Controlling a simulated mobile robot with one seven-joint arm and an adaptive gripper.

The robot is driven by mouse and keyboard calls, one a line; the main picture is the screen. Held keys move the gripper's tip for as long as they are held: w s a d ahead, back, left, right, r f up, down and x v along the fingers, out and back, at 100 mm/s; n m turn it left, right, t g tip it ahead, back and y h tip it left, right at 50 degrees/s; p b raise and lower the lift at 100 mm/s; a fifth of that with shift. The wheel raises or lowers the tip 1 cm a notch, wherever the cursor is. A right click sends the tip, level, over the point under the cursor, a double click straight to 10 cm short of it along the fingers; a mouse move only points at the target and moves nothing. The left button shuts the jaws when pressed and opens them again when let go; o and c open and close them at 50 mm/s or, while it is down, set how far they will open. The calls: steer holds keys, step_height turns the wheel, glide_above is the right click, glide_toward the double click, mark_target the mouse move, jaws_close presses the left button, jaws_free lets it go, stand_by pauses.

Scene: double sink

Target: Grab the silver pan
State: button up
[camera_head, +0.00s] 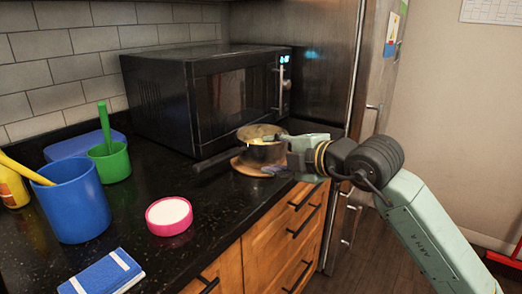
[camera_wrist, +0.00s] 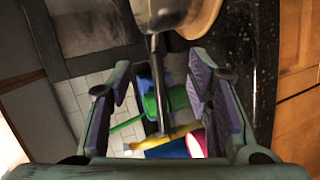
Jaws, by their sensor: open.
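The silver pan (camera_head: 260,153) stands on a round wooden board (camera_head: 246,168) on the dark counter, in front of the microwave. Its long dark handle (camera_head: 216,159) points left in the head view. My gripper (camera_head: 276,153) is open at the pan's right side, and partly hides it. In the wrist view the pan (camera_wrist: 172,14) is at the top edge, cut off by the frame. Its handle (camera_wrist: 155,75) runs down between the two open fingers of my gripper (camera_wrist: 160,72) in the picture. I cannot tell how far the handle lies beyond the fingertips.
The black microwave (camera_head: 195,95) stands close behind the pan, with the fridge (camera_head: 318,70) to the right. A blue container (camera_head: 72,203), a green cup (camera_head: 112,162), a pink round container (camera_head: 169,216) and a blue book (camera_head: 101,275) sit on the left of the counter.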

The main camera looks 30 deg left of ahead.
steer(key=p, duration=0.1)
glide_toward(244, 149)
steer(key=x, duration=0.3)
steer(key=shift+f, duration=0.4)
steer(key=p+x, duration=0.1)
steer(key=x, duration=0.2)
steer(key=p+x, duration=0.1)
steer(key=shift+w+a+r+p, duration=0.1)
steer(key=shift+a+r+p, duration=0.15)
steer(key=shift+a+p, duration=0.1)
steer(key=shift+w+a+f, duration=0.15)
steer(key=shift+a+f, duration=0.05)
steer(key=shift+a, duration=0.05)
jaws_close()
steer(key=shift+r, duration=0.1)
